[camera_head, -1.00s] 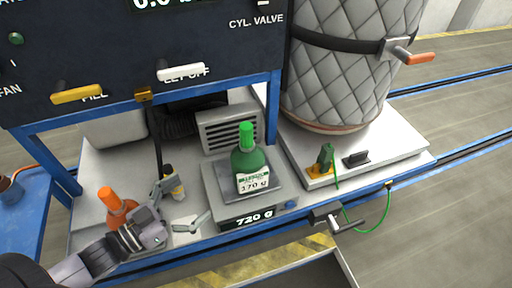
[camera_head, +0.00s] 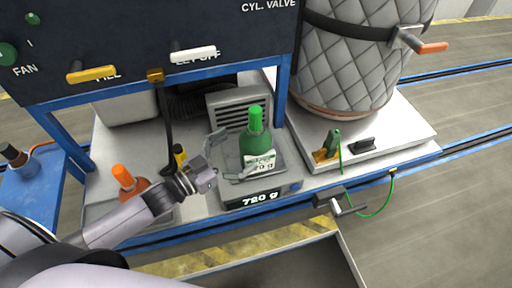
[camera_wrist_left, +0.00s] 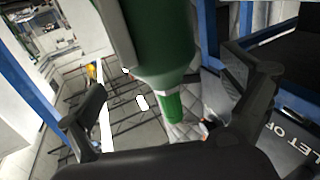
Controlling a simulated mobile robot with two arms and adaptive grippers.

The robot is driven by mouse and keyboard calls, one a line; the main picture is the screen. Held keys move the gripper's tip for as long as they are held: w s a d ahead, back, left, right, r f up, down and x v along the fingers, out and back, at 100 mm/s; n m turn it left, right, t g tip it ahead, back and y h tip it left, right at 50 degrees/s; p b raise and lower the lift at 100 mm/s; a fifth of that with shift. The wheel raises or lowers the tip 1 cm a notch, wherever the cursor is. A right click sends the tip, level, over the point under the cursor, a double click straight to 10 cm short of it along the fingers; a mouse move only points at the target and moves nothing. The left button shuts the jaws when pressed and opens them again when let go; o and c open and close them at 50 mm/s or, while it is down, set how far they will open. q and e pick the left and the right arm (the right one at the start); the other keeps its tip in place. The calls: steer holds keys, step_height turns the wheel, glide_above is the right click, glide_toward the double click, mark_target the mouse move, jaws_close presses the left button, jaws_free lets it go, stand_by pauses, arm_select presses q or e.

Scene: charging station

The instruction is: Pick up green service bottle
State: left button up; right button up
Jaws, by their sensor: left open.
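The green service bottle (camera_head: 257,146) stands upright on the scale (camera_head: 285,172), with a bright green cap and a white label. The scale display reads 720 g. My left gripper (camera_head: 229,157) is open just to the left of the bottle, at about the height of its body, and one finger passes in front of the label. In the left wrist view the bottle (camera_wrist_left: 160,45) shows large between the spread fingers of the left gripper (camera_wrist_left: 166,88). I cannot tell whether a finger touches it. My right gripper is not in view.
An orange-capped bottle (camera_head: 127,183) stands left, beside my arm. The vented box (camera_head: 238,105) stands behind the scale. A quilted cylinder (camera_head: 345,65) stands right. A blue post (camera_head: 281,98) rises behind the green bottle.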

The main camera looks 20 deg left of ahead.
mark_target(248, 141)
arm_select(q)
steer(key=shift+w+d, duration=0.25)
steer(key=shift+w, duration=0.15)
steer(key=p+x, duration=0.1)
steer(key=x, duration=0.1)
steer(key=r+p+x, duration=0.1)
steer(key=x, duration=0.1)
steer(key=shift+w+d+f, duration=0.2)
steer(key=shift+w+d, duration=0.1)
steer(key=shift+w, duration=0.2)
steer(key=shift+s, duration=0.1)
steer(key=shift+c, duration=1.1)
steer(key=c, duration=1.9)
steer(key=shift+r, duration=0.1)
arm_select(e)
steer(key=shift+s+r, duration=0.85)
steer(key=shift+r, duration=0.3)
